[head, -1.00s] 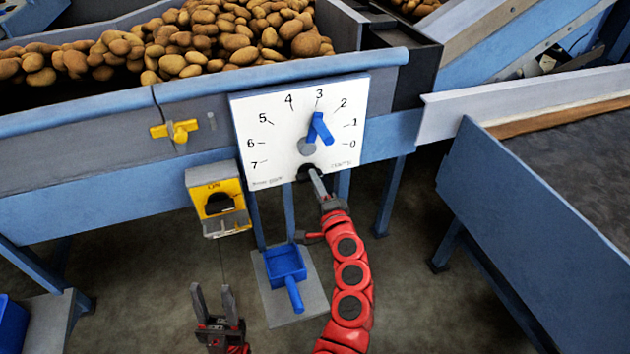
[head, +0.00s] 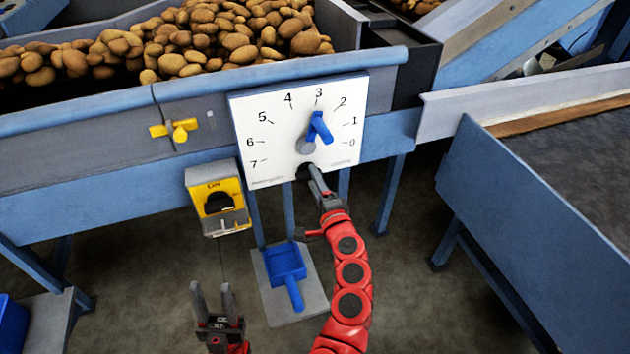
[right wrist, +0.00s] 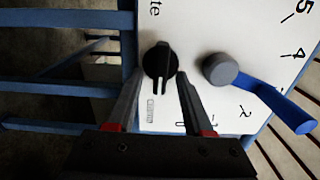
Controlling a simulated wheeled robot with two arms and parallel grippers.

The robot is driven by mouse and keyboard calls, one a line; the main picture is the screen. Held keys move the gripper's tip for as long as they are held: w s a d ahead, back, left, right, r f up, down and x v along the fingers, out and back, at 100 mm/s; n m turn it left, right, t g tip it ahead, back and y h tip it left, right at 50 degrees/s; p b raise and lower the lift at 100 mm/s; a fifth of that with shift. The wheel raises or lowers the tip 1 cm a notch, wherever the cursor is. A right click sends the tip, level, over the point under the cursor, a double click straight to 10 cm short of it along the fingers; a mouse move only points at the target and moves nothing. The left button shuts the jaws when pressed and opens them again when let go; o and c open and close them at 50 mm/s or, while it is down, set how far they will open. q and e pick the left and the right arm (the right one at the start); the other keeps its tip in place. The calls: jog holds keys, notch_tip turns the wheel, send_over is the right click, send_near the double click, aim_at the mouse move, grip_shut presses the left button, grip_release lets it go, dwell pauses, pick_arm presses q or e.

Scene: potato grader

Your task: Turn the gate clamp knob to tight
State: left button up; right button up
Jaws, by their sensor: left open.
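A black round knob (right wrist: 160,62) with a raised bar sits on the white dial plate (right wrist: 195,110) in the right wrist view. Its bar points down the picture, toward a small label too blurred to read. My right gripper (right wrist: 158,77) is open, its fingers reaching to either side of the knob with gaps visible. In the head view the right gripper (head: 314,174) is at the plate's lower edge and partly hides the knob (head: 304,171). My left gripper (head: 212,288) is open and empty, low in front of the machine.
A blue lever (head: 319,127) on a grey hub stands out from the plate between 2 and 3, close to the right gripper. A yellow wing knob (head: 180,131) and yellow box (head: 217,198) are further left.

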jog(key=shift+s, duration=0.1)
jog(key=p+v, duration=0.2)
jog(key=v, duration=1.5)
jog(key=shift+p, duration=0.35)
jog(key=shift+s, duration=0.1)
jog(key=shift+r, duration=0.1)
